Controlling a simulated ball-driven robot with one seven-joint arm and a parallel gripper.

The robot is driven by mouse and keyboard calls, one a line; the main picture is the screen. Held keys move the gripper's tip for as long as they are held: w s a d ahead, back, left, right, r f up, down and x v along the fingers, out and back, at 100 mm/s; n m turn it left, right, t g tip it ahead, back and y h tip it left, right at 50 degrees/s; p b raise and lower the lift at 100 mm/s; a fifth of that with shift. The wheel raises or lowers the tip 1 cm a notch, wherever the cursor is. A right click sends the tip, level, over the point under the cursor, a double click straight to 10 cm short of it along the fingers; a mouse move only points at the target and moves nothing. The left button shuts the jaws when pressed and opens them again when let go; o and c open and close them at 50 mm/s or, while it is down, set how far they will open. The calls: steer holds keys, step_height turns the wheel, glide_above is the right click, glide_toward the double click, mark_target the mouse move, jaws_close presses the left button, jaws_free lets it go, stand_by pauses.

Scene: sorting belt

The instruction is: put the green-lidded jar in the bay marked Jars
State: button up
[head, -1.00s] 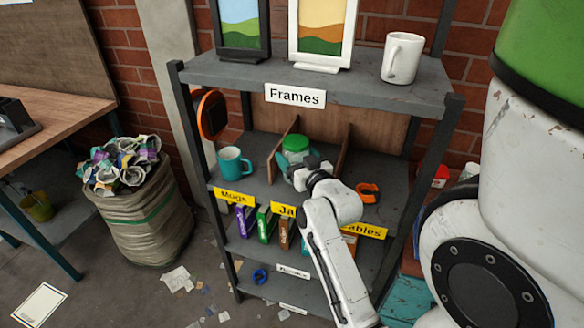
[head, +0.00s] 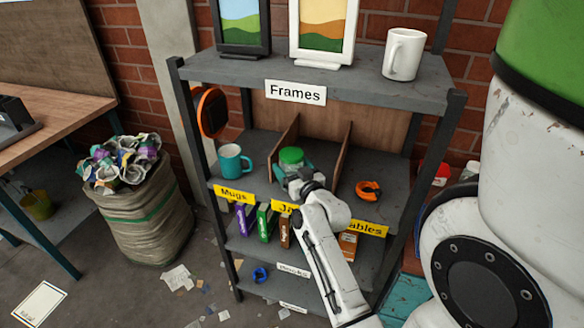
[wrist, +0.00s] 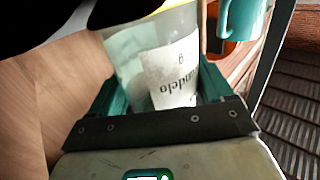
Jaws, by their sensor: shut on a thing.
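The green-lidded jar (head: 291,156) is in the middle bay of the shelf, between two wooden dividers. My gripper (head: 294,172) is shut on it from the front and hides its lower part. In the wrist view the clear jar (wrist: 132,58) with a white printed label stands between the teal jaws. I cannot tell whether its base touches the shelf floor. The yellow sign (head: 284,207) below this bay reads "Ja", with the rest hidden by my arm.
The left bay, marked Mugs, holds a teal mug (head: 230,160). The right bay holds an orange cable coil (head: 368,190). The wooden dividers (head: 341,160) stand close on both sides. Above, the top shelf (head: 330,83) carries frames and a white mug (head: 403,54).

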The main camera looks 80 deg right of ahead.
steer(key=o, duration=1.1)
steer(key=shift+r+p, duration=0.2)
steer(key=shift+p, duration=0.1)
steer(key=b+v, duration=0.3)
steer(key=v, duration=0.8)
steer(key=w+a+f+n+g+y, duration=0.1)
steer(key=w+a+f+n+y, duration=0.2)
steer(key=w+a+f+y, duration=0.3)
steer(key=w+a+f+n+y, duration=0.2)
steer(key=w+a+f+y, duration=0.15)
steer(key=a, duration=0.55)
steer(key=s+a+f+n+g+y, duration=0.1)
steer(key=s+a+f+g, duration=0.1)
steer(key=a, duration=0.3)
steer(key=s+a+f+n+g+y, duration=0.2)
steer(key=s+a+g, duration=0.1)
steer(key=a+g, duration=0.1)
steer(key=s+a+f+n+g+y, duration=0.1)
steer(key=s+a+f+g, duration=0.1)
steer(key=a, duration=0.5)
steer(key=shift+s+f+n+g, duration=0.1)
steer(key=shift+s+n+g, duration=0.3)
steer(key=shift+s+g, duration=0.25)
steer(key=shift+w, duration=0.1)
